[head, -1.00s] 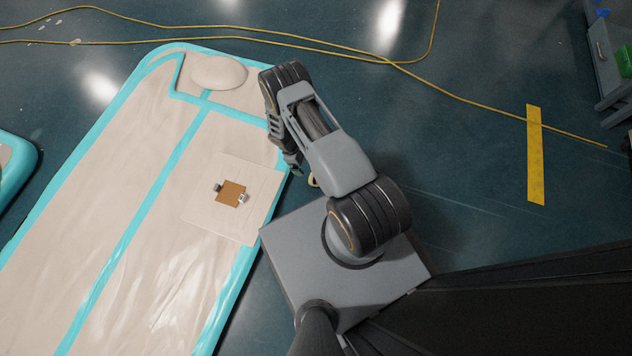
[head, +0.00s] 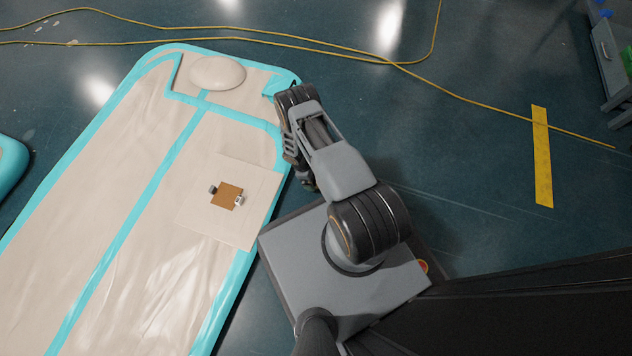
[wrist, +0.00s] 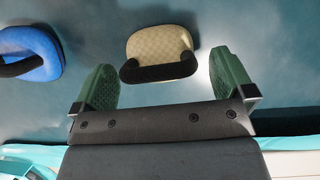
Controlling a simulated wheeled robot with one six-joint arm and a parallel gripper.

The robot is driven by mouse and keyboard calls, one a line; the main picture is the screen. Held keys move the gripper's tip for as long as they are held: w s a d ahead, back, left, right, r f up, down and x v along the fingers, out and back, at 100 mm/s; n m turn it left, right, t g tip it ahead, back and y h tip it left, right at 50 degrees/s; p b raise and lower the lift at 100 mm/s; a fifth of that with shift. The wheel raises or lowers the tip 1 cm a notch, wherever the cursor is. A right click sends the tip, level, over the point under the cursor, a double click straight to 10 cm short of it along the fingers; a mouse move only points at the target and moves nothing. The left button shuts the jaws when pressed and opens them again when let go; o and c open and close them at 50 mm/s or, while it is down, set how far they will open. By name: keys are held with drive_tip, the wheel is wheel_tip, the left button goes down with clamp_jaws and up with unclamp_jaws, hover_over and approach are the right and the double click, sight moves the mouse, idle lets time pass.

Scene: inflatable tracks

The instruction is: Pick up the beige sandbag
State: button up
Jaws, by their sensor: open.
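The beige sandbag (wrist: 160,46), with a black handle along its near side, lies on the dark floor in the wrist view. My gripper (wrist: 162,62) is open and empty. Its two green fingers spread to either side, and the sandbag shows between and beyond their tips, with no contact visible. In the head view, my gripper (head: 306,181) points down beside the track's edge, partly covered by my arm. The sandbag cannot be made out in the head view.
A blue sandbag (wrist: 30,52) lies left of the beige one. A beige inflatable track (head: 110,225) with turquoise edging fills the left of the head view, bearing a brown patch (head: 227,194). A yellow cable (head: 470,101) crosses the floor. Open floor lies right of my arm.

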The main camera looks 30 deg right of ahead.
drive_tip(key=b+x, duration=0.1)
drive_tip(key=x, duration=0.2)
drive_tip(key=shift+w, duration=0.1)
drive_tip(key=shift+r, duration=0.1)
drive_tip(key=c, duration=1.1)
drive_tip(key=shift+r, duration=0.1)
